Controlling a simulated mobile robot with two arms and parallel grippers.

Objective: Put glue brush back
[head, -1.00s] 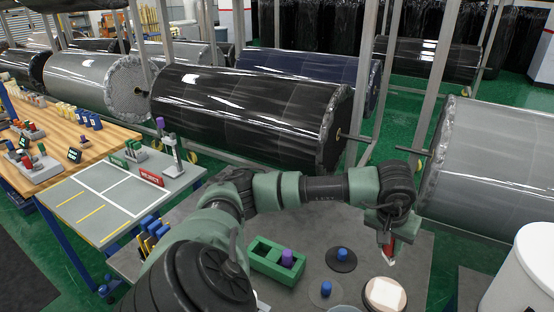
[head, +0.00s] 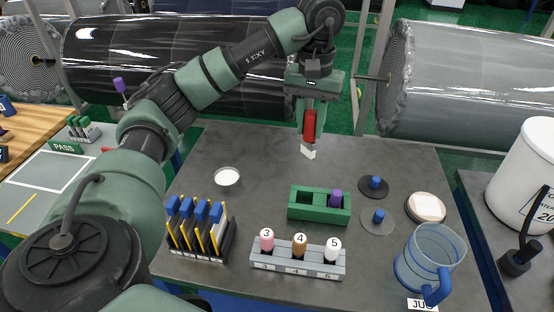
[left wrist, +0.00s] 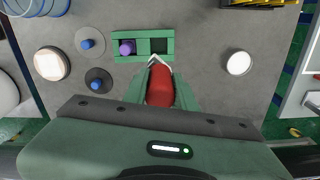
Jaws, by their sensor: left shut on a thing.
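My left gripper (head: 309,115) is shut on the glue brush (head: 309,127), which has a red handle and a white tip pointing down. It holds the brush above the back of the grey table, behind the green holder (head: 319,216). The brush also shows in the left wrist view (left wrist: 160,84), between the fingers (left wrist: 160,90). The green holder has two wells: in the head view the left one is empty and the right one holds a purple-topped item (head: 336,197). My right gripper is not in view.
Around the holder are a white dish (head: 227,176), blue-knobbed discs (head: 374,186), a round pale pad (head: 425,207), a clear blue jug (head: 430,255), a rack of numbered bottles (head: 298,259) and a rack of blue-handled tools (head: 197,228).

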